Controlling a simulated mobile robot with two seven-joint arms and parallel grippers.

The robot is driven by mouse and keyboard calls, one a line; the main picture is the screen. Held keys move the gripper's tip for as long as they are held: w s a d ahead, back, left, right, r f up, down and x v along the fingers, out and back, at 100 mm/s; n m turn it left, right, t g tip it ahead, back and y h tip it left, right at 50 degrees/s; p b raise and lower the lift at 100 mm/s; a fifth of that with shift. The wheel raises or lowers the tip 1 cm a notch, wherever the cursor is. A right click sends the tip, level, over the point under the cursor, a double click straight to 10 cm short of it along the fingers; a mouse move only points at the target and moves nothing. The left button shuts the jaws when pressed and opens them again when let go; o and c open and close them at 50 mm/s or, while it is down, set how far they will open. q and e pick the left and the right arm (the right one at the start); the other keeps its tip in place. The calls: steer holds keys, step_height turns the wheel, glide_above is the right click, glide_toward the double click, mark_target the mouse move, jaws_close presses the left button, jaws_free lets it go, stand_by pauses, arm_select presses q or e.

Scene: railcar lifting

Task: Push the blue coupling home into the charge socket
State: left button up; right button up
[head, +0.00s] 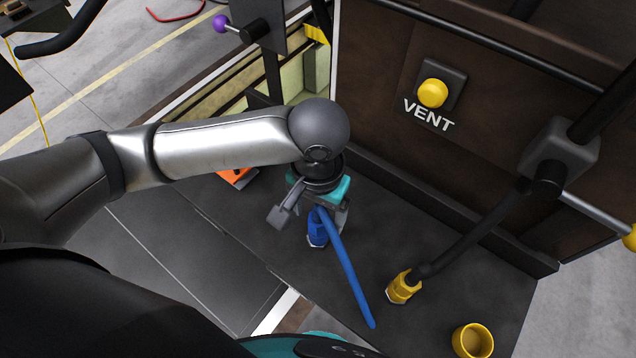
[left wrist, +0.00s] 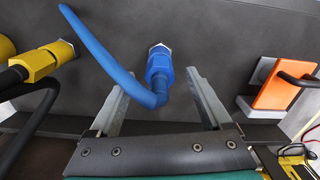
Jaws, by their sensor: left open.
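The blue coupling (head: 317,232) sits on the dark deck below my left gripper (head: 315,214), with a blue hose (head: 347,270) running from it toward the lower right. In the left wrist view the coupling (left wrist: 160,66) meets a pale metal hex fitting (left wrist: 159,48) on the dark surface. I cannot tell whether it is fully seated, and no label marks this as the charge socket. My left gripper's two fingers (left wrist: 161,75) are open, one on each side of the coupling, with visible gaps. My right gripper is not in view.
A yellow coupling (head: 402,288) on a black hose and a yellow cup (head: 473,340) stand to the right. A yellow button (head: 432,93) labelled VENT is on the brown wall behind. An orange part (left wrist: 274,85) lies beside the gripper.

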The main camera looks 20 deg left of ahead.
arm_select(q)
step_height(320, 180, up, 13)
steer(key=shift+r, duration=0.2)
stand_by(0.7)
